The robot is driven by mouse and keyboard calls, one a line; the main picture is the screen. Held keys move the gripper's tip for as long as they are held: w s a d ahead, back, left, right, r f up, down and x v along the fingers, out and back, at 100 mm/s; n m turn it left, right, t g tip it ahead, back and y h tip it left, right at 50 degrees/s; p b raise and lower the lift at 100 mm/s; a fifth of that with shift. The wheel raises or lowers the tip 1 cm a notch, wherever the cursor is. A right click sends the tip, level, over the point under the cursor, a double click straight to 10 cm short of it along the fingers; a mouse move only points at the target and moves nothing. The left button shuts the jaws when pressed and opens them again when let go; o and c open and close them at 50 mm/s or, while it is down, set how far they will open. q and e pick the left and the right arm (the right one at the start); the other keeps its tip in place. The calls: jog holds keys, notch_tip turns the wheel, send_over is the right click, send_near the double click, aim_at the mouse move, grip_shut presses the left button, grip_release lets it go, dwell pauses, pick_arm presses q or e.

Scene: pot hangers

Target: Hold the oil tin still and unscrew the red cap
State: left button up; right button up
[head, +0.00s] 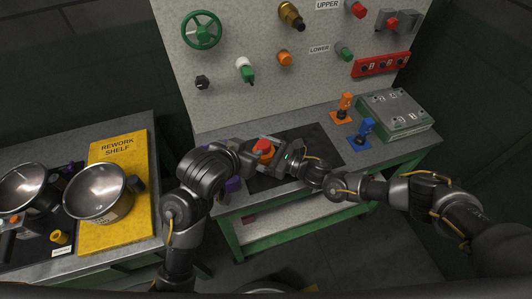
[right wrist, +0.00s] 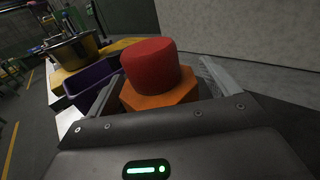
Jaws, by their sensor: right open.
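The red cap (head: 264,146) shows between my two grippers over the dark mat on the bench. In the right wrist view the red cap (right wrist: 149,65) is a short, upright cylinder on an orange, many-sided body (right wrist: 170,97), probably the oil tin's top; its lower part is hidden. My right gripper (right wrist: 160,90) is open, with one finger on each side of the orange body, below the cap. I cannot tell whether the fingers touch it. My left gripper (head: 240,154) is at the left side of the tin; its fingers are too small and covered to read.
A panel (head: 215,95) with valves and knobs stands behind the bench. Orange (head: 345,103) and blue (head: 363,130) fittings and a grey box (head: 395,112) are to the right. A purple bin (right wrist: 92,82) is close by. Pots stand at left, one on a yellow shelf mat (head: 127,230).

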jog(key=shift+c, duration=0.5)
jog(key=c, duration=1.4)
